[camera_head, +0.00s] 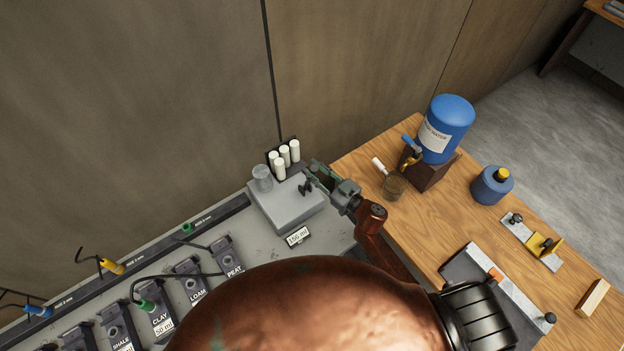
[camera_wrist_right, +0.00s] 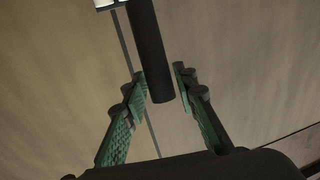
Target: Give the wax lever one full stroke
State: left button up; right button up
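The wax lever is not plain to make out in the head view. A small dark part (camera_head: 305,188) on top of a grey box (camera_head: 290,208) lies beside my right gripper (camera_head: 317,174); I cannot tell if it is the lever. In the right wrist view a black round bar (camera_wrist_right: 148,45) comes down from the top and ends between the green fingers of my right gripper (camera_wrist_right: 164,84). The fingers stand apart, with gaps seen on both sides of the bar; I see no grip on it. My left gripper is out of view.
Several white cylinders (camera_head: 294,150) and a clear grey cup (camera_head: 262,178) stand at the box. A blue water tank (camera_head: 447,125) and a brown beaker (camera_head: 394,186) are on the wooden table to the right. My copper-coloured arm hides the lower middle.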

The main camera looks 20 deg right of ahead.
aim_at(315, 167)
jog(key=shift+o, duration=1.1)
jog(key=shift+r, duration=0.1)
jog(key=r+p, duration=0.3)
jog(key=shift+s+d+p, duration=0.15)
jog(key=shift+s+p, duration=0.15)
jog(key=shift+s, duration=0.1)
jog(key=shift+s+d+r+p, duration=0.1)
jog(key=shift+s+r+p, duration=0.05)
jog(key=shift+r+p, duration=0.4)
jog(key=shift+s+r+p, duration=0.15)
jog(key=shift+r+p, duration=0.3)
jog(key=shift+r, duration=0.15)
jog(key=shift+s+d+r, duration=0.1)
jog(key=shift+s+r, duration=0.15)
jog(key=shift+r, duration=0.6)
jog(key=shift+s+d+r, duration=0.1)
jog(key=shift+s+r, duration=0.1)
jog(key=shift+r, duration=0.65)
jog(key=shift+s+d+r, duration=0.1)
jog(key=shift+s+r, duration=0.15)
jog(key=shift+r, duration=0.6)
jog(key=shift+d, duration=0.1)
